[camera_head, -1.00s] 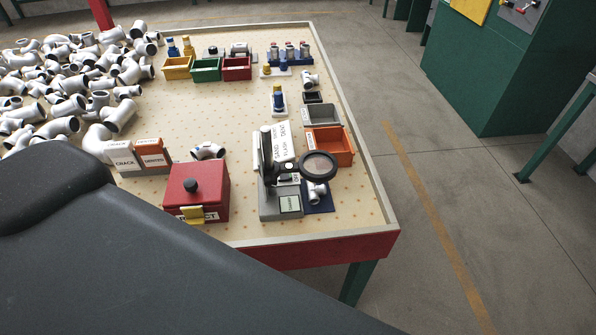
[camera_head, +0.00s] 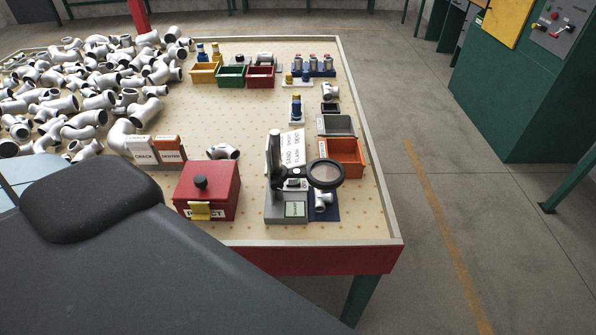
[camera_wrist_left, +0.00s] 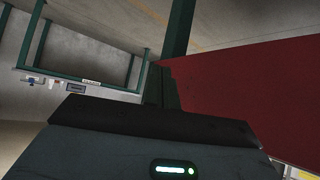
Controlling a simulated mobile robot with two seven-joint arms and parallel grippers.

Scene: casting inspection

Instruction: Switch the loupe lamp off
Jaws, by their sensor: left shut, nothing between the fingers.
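The loupe lamp stands on the bench near its front right corner in the head view. It has a grey base (camera_head: 286,213), a dark upright post (camera_head: 274,158) and a round dark-rimmed lens (camera_head: 325,174) reaching to the right. I cannot tell from here which part is the switch, or whether the lamp is lit. In the left wrist view my left gripper (camera_wrist_left: 162,86) is shut and empty, beside the red bench side (camera_wrist_left: 235,95), away from the lamp. My right gripper is not in view.
A red lidded box (camera_head: 222,180) stands left of the lamp, and an orange bin (camera_head: 345,158) stands behind it. A white pipe casting (camera_head: 322,200) lies under the lens on a blue pad. Many castings (camera_head: 95,90) are heaped at left.

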